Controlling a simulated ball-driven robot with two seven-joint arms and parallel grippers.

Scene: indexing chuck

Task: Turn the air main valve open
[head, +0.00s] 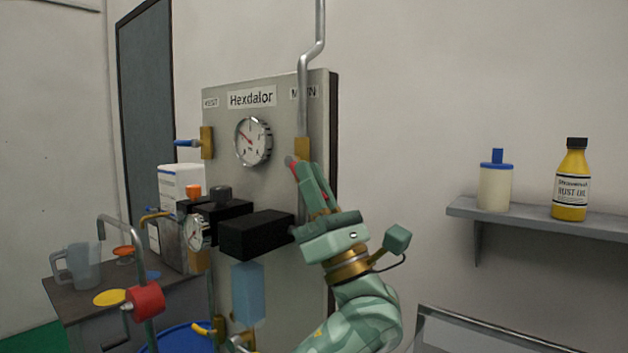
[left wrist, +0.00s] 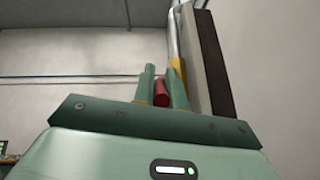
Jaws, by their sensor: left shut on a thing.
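The air main valve is a brass body (head: 302,148) on the grey vertical pipe, below a label partly covered by that pipe. Its red handle (head: 293,164) shows only in part, because my left gripper (head: 308,172) covers the rest. My left gripper is shut on this handle. In the left wrist view the red handle (left wrist: 161,93) sits between the two green fingers (left wrist: 162,82), with the brass body (left wrist: 177,66) just beyond. How far the handle is turned cannot be told. My right gripper is not in view.
The panel (head: 235,110) carries a round gauge (head: 253,141), a blue-handled brass valve (head: 206,142) and a black block (head: 256,235). A shelf (head: 560,222) with two bottles is at right. A bench (head: 75,297) with a jug (head: 77,265) is at left.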

